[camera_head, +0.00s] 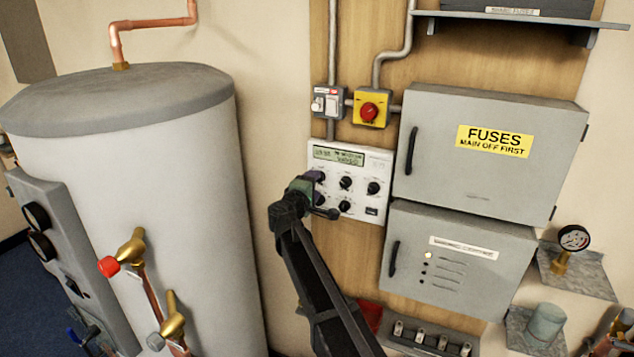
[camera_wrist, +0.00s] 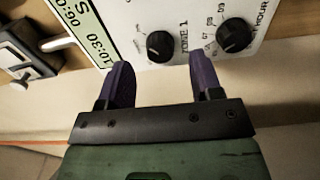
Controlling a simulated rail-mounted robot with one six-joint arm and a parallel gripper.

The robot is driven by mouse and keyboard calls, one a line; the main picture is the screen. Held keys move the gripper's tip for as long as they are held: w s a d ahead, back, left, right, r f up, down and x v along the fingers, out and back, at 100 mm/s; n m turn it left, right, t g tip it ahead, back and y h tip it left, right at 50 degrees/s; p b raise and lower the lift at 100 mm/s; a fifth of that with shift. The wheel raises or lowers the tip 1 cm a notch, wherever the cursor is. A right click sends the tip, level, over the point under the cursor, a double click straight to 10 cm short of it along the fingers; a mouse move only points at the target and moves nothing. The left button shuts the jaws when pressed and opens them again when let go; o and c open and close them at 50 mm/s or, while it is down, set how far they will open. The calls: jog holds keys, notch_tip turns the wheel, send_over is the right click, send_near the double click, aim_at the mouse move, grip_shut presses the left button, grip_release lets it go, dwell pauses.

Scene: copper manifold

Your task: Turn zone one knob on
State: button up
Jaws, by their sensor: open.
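The white control panel (camera_head: 378,162) is on the wooden board, with a display and several black knobs. In the wrist view, the black knob marked ZONE 1 (camera_wrist: 160,45) sits beside the display (camera_wrist: 75,25). A second black knob (camera_wrist: 235,35), with numbers around it and a partly cut-off HOUR label, is to its right. My gripper (camera_wrist: 161,66) is open, its two purple fingers apart and empty. The ZONE 1 knob lies ahead of the gap between them; I see no grip on it. In the head view my gripper (camera_head: 318,183) covers the panel's left side and hides part of the knobs there.
Above the panel are a white switch (camera_head: 326,102) and a red knob on a yellow box (camera_head: 370,109). The grey fuse cabinet (camera_head: 490,140) and a lower grey box (camera_head: 458,260) stand close on the right. A large cylinder (camera_head: 150,190) stands on the left.

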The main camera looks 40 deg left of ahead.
jog(key=v, duration=0.7)
jog(key=shift+s, duration=0.25)
jog(key=shift+d, duration=0.1)
jog(key=d+f+m+g+h+b, duration=0.1)
jog(key=d+f+m+g+h, duration=0.3)
jog(key=d, duration=0.8)
jog(key=d+f+m+g+h, duration=0.1)
jog(key=d+f+m+g, duration=0.2)
jog(key=d+f, duration=0.65)
jog(key=d+f+m+g+h+b, duration=0.1)
jog(key=d+f+m+g+h, duration=0.2)
jog(key=d, duration=1.1)
jog(key=s+d+f+m+g+y+b, duration=0.1)
jog(key=s+d+m+g, duration=0.1)
jog(key=d, duration=0.9)
jog(key=s+d+f+m+g+y, duration=0.1)
jog(key=s+d+f+m+g, duration=0.1)
jog(key=d, duration=1)
jog(key=s+d+f+m+g+y+b, duration=0.1)
jog(key=s+d+m, duration=0.4)
jog(key=d, duration=0.7)
jog(key=shift+d+f+m+g+b, duration=0.2)
jog(key=shift+f+m+g+b, duration=0.15)
jog(key=shift+f+m+g, duration=0.65)
jog(key=shift+w+r, duration=0.1)
jog(key=shift+r, duration=0.2)
